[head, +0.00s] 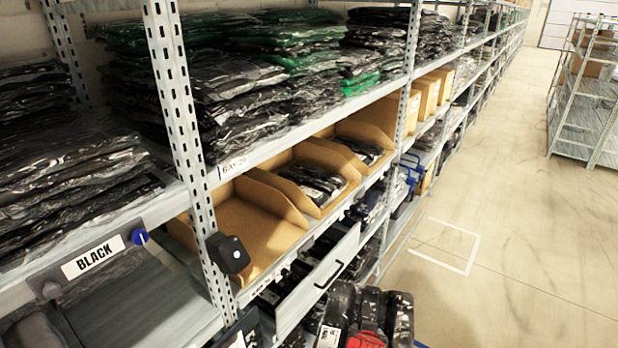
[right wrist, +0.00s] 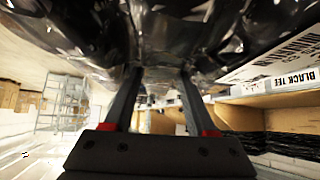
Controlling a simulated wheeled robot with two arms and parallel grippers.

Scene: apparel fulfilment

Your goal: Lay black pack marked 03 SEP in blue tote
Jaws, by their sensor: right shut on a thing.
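My right gripper (right wrist: 160,72) is shut on a shiny black wrapped pack (right wrist: 90,35), which fills the top of the right wrist view. The fingertips meet its lower edge. Its date marking cannot be read. In the head view, glossy black wrapped packaging with a white label (head: 342,305) shows at the bottom edge, beside a red patch; I cannot tell how much of it is the held pack. No blue tote is clearly seen; a small blue frame-like object (head: 411,167) stands at the shelf front farther along. My left gripper is not in view.
Metal racking runs along the left with stacked black and green packs (head: 250,60). Cardboard bins (head: 255,215) sit below the BAY 20 label, behind an upright post (head: 175,100) with a black device (head: 228,253). A BLACK sign (head: 93,257) is at left. The aisle floor (head: 510,220) is clear.

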